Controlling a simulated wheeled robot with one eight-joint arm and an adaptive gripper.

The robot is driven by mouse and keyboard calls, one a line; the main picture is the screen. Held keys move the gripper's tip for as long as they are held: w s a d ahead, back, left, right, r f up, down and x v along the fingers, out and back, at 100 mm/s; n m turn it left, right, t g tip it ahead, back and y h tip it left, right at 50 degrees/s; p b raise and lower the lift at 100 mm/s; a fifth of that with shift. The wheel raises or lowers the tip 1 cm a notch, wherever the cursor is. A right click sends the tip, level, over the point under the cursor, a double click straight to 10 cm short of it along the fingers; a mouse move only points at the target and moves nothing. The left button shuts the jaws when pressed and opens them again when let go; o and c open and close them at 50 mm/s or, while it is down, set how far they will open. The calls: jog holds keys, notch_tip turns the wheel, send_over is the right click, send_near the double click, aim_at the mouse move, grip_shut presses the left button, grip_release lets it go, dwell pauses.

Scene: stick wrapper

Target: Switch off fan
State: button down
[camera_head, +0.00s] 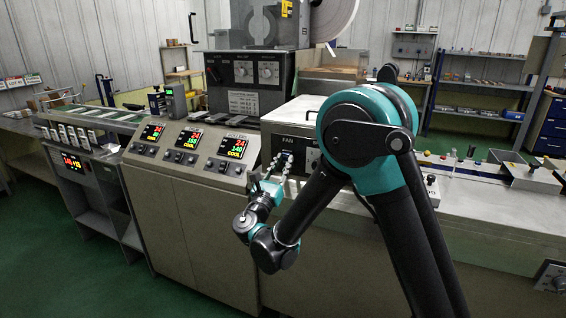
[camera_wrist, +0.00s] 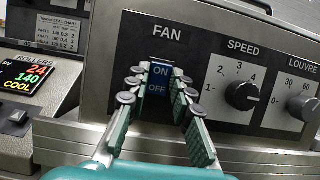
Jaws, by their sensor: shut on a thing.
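In the head view the FAN panel (camera_head: 291,143) is at the middle, partly hidden by my arm. My gripper (camera_wrist: 160,82) reaches up to the switch in the wrist view, with a finger on each side and its tips at the switch's edges. It is shut on the switch. In the head view my gripper (camera_head: 277,168) points at the panel. Which half of the rocker is pressed in I cannot tell.
Right of the switch are the SPEED knob (camera_wrist: 243,94) and the LOUVRE knob (camera_wrist: 304,107). A metal ledge (camera_wrist: 245,155) runs below the panel. To the left is a sloped console with lit displays (camera_head: 234,147). Open green floor (camera_head: 60,270) lies at the front left.

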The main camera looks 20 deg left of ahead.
dwell(0.4)
jog(key=c, duration=1.3)
grip_release()
jog(key=shift+f, duration=0.1)
jog(key=v, duration=1.2)
jog(key=shift+f, duration=0.1)
